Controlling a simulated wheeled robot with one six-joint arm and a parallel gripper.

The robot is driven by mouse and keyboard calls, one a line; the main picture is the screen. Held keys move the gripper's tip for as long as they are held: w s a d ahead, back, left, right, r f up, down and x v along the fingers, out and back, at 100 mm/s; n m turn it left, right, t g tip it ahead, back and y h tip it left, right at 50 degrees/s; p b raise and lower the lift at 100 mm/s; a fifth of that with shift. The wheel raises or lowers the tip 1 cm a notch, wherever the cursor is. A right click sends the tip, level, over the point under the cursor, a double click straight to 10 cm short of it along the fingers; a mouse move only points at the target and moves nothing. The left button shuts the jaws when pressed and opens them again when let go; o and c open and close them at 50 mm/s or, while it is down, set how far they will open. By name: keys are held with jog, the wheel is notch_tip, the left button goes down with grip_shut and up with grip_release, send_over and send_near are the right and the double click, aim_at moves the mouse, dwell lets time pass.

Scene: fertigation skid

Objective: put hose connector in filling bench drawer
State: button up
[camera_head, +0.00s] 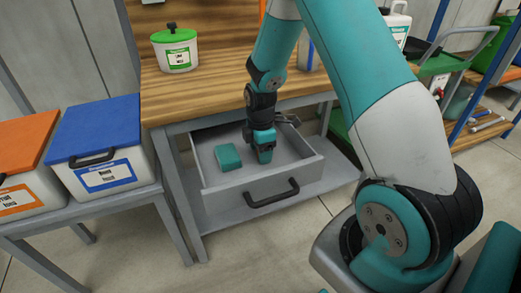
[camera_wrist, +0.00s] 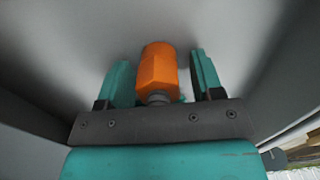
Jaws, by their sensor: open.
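The hose connector, an orange piece with a grey end (camera_wrist: 157,70), sits between my two teal fingers in the wrist view. The fingers stand apart from it on both sides. The grey floor of the drawer is behind it, and it looks to rest there or just above. My gripper (camera_head: 265,154) is open and points down inside the pulled-out filling bench drawer (camera_head: 225,200), towards its right half. The wrist view also shows my gripper (camera_wrist: 161,75). In the head view the connector is hidden by my gripper.
A teal block (camera_head: 228,156) lies in the drawer, left of my gripper. The wooden benchtop (camera_head: 215,85) is above and behind, with a green-lidded pot (camera_head: 175,48). A blue-lidded box (camera_head: 100,145) and an orange-lidded box (camera_head: 25,165) stand at left.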

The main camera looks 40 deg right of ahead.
notch_tip(320, 180, up, 12)
jog(key=shift+f+p, duration=0.2)
jog(key=shift+p, duration=0.4)
jog(key=s+a+r+m+y, duration=0.1)
jog(key=s+a+r+m, duration=0.1)
jog(key=s+a+r, duration=0.45)
jog(key=s+a+r+m+y, duration=0.1)
jog(key=s+a+r+m, duration=0.2)
jog(key=a, duration=0.6)
jog(key=s+a+r+m+y, duration=0.2)
jog(key=s+a+r, duration=0.2)
jog(key=s, duration=0.9)
jog(key=a, duration=0.3)
jog(key=shift+s+a+m, duration=0.15)
jog(key=shift+s+m, duration=0.15)
jog(key=shift+m, duration=0.1)
jog(key=shift+r, duration=0.1)
